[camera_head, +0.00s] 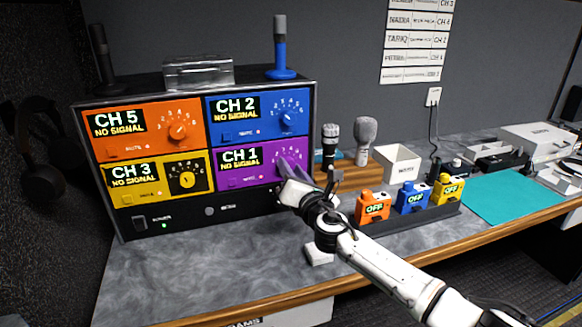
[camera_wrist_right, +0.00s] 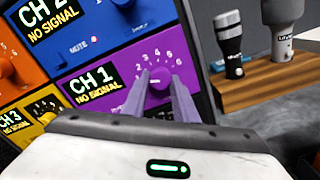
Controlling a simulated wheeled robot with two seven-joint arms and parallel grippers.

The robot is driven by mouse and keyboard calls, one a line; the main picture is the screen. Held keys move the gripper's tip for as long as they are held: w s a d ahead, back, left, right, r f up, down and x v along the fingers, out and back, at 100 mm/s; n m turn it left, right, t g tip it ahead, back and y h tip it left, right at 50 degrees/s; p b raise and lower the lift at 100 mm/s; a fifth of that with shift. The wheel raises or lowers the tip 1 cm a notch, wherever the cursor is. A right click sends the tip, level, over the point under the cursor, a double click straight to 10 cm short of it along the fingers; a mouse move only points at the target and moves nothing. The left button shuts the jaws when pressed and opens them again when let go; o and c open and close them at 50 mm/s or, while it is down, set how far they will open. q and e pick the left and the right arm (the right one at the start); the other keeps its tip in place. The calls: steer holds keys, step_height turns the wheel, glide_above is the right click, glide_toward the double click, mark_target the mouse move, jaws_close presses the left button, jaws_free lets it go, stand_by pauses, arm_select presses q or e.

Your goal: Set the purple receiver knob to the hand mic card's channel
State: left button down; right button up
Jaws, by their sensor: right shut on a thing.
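The purple receiver (camera_head: 268,154) is at the lower right of the rack; its display reads CH 1, NO SIGNAL. Its knob (camera_wrist_right: 157,82) sits on a dial with numbers around it, in the right wrist view. My right gripper (camera_head: 285,170) is at this knob, its two fingers shut on its sides; in the right wrist view the fingers (camera_wrist_right: 158,88) straddle it and partly hide it. White cards (camera_head: 411,40) hang on the back wall with names and channels; the print is too small to read surely, including which is for the hand mic. My left gripper is not in view.
Orange CH 5, blue CH 2 and yellow CH 3 receivers (camera_head: 175,178) surround the purple one. Two microphones (camera_head: 365,140) stand on a wooden base right of the rack. A charger with orange, blue and yellow packs (camera_head: 412,198) stands right of my arm.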

steer(key=shift+n, duration=0.5)
steer(key=o, duration=1.1)
steer(key=shift+c, duration=0.2)
steer(key=p+v, duration=0.1)
steer(key=v, duration=0.9)
steer(key=shift+s, duration=0.2)
steer(key=shift+d, duration=0.1)
